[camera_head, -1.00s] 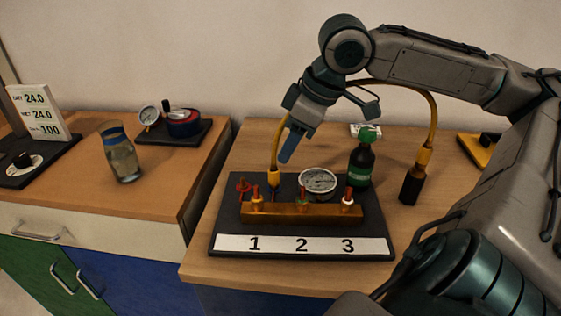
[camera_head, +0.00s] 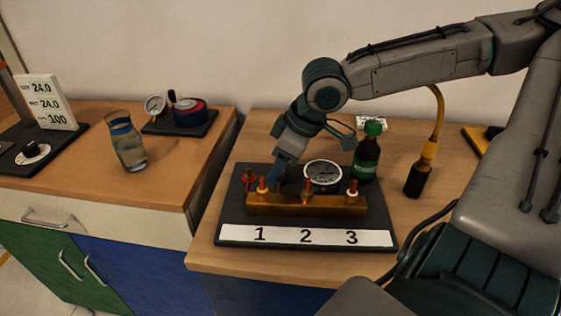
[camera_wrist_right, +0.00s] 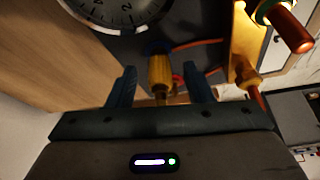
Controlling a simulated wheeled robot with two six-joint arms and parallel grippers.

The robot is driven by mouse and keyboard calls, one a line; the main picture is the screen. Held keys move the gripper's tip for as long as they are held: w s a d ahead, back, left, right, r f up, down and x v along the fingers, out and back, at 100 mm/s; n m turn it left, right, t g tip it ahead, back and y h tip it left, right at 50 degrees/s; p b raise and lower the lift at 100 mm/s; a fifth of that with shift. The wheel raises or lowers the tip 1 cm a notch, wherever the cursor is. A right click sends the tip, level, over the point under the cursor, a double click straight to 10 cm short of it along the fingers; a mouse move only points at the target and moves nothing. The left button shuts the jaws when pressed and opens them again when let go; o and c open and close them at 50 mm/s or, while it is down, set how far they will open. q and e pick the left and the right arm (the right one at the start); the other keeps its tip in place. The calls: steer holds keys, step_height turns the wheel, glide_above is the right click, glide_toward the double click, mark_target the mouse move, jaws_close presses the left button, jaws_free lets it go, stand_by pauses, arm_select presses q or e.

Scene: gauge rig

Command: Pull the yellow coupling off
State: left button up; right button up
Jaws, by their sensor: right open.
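The yellow coupling (camera_wrist_right: 160,72) shows in the right wrist view between the two blue fingers of my right gripper (camera_wrist_right: 161,88), with a visible gap on each side. In the head view my right gripper (camera_head: 281,172) is low at the back of the brass manifold (camera_head: 310,207), near port 1, and hides the coupling there. The gripper is open and around the coupling, not closed on it. My left gripper is out of view.
A round gauge (camera_head: 322,175) stands right beside the gripper, and red-topped valves line the manifold. A green-capped bottle (camera_head: 367,155) stands behind to the right. A glass (camera_head: 127,145), a gauge set (camera_head: 187,116) and a display sign (camera_head: 45,103) are on the left bench.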

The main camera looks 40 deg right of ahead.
steer(key=shift+f, duration=0.15)
steer(key=c, duration=1)
jaws_close()
steer(key=shift+r+p, duration=2.6)
steer(key=shift+p, duration=0.5)
